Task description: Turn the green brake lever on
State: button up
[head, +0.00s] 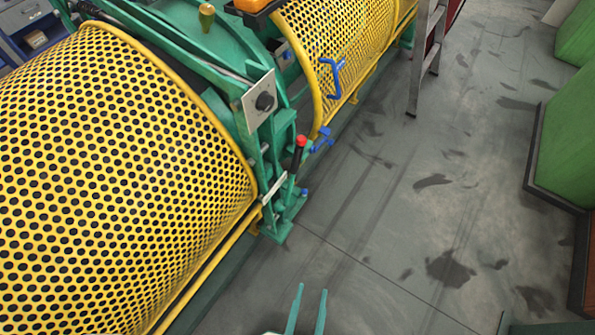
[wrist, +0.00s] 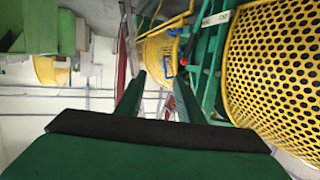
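A lever with a red knob (head: 302,141) and a dark grip stands upright on the green frame (head: 280,215), between the two yellow mesh guards. Its lower part runs down among green brackets, and I cannot make out its pivot clearly. My gripper (head: 312,288) is open and empty at the bottom of the head view, over the floor, apart from the lever. In the wrist view my gripper (wrist: 153,74) shows both fingers spread with nothing between them.
A large yellow perforated guard (head: 110,180) fills the left; another (head: 340,45) stands behind. Blue handles (head: 333,77) and a blue latch (head: 322,138) sit near the lever. A grey ladder (head: 425,60) and green cabinets (head: 565,150) stand right. The grey floor between is clear.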

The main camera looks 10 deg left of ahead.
jog(key=f, duration=0.1)
jog(key=w+f+m, duration=0.1)
jog(key=shift+w+d+f, duration=0.2)
jog(key=shift+d+f, duration=0.1)
jog(key=shift+d, duration=0.05)
grip_shut()
jog(key=w+f+m+g+y, duration=0.25)
jog(key=w+f+m, duration=0.55)
jog(key=w+f, duration=0.9)
jog(key=w+r+m+y, duration=0.2)
jog(key=w+y, duration=0.1)
jog(key=w, duration=0.9)
jog(key=w+a+r+y, duration=0.2)
jog(key=w+r+y, duration=0.4)
jog(key=w+r, duration=0.55)
jog(key=w+d+f+x, duration=0.1)
jog(key=x, duration=1)
jog(key=shift+m+h, duration=0.25)
jog(key=shift+m, duration=0.05)
jog(key=shift+s+a+r, duration=0.15)
jog(key=shift+s+a, duration=0.2)
jog(key=shift+s, duration=0.4)
jog(key=shift+s+a+r, duration=0.15)
jog(key=shift+s+a, duration=0.2)
jog(key=shift+s, duration=0.45)
jog(key=shift+s+a+r, duration=0.15)
jog(key=shift+s+a, duration=0.2)
jog(key=shift+s, duration=0.4)
